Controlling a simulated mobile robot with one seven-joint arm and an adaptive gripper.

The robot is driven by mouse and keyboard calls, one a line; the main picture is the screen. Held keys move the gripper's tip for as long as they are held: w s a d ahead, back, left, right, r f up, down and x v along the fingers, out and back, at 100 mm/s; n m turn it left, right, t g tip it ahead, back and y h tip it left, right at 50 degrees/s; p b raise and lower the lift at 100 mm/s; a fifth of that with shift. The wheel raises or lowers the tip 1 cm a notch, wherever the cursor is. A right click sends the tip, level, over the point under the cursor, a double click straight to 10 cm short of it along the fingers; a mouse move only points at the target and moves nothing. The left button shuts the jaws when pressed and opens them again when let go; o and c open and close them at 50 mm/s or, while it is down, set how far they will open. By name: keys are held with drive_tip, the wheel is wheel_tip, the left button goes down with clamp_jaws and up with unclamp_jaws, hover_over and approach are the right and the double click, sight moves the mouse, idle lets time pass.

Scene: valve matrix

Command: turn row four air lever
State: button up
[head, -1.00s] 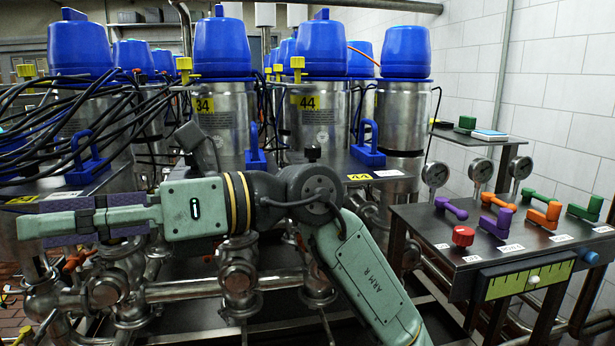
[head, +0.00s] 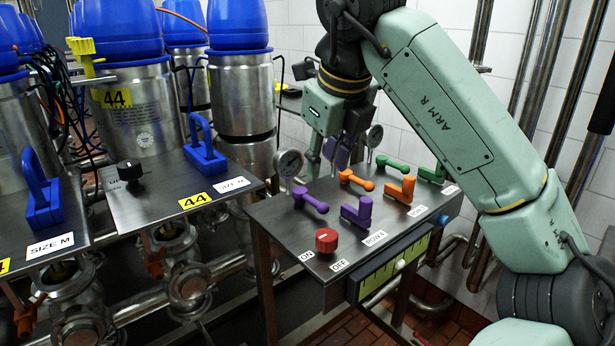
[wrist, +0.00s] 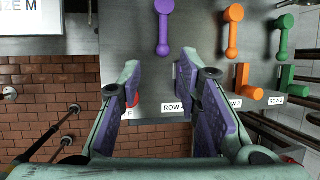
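The control panel (head: 285,235) carries two purple levers at its left, beside the row-four label (wrist: 174,107). One purple lever has a rounded handle (head: 310,199) and also shows in the wrist view (wrist: 163,27), beyond the fingertips. The other is an L-shaped purple block lever (head: 357,210); in the wrist view my right finger seems to hide most of it. My gripper (wrist: 157,72) is open, with bare panel between its purple-padded fingers. In the head view my gripper (head: 325,160) hangs over the panel's far side, partly hidden, apart from the levers as far as I can see.
Orange levers (head: 355,179) and green levers (head: 391,164) stand to the right of the purple ones. A red knob (head: 326,240) is at the front left, and gauges (head: 289,162) stand behind. Steel vessels and a plate with blue handles (head: 205,150) lie left.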

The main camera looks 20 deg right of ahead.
sight(316, 202)
drive_tip(key=p+x, duration=0.1)
drive_tip(key=x, duration=0.4)
drive_tip(key=p+x, duration=0.1)
drive_tip(key=x, duration=0.5)
drive_tip(key=shift+w+d+r+p, duration=0.15)
drive_tip(key=shift+w+p, duration=0.1)
drive_tip(key=shift+p, duration=0.05)
drive_tip(key=shift+c, duration=0.5)
clamp_jaws()
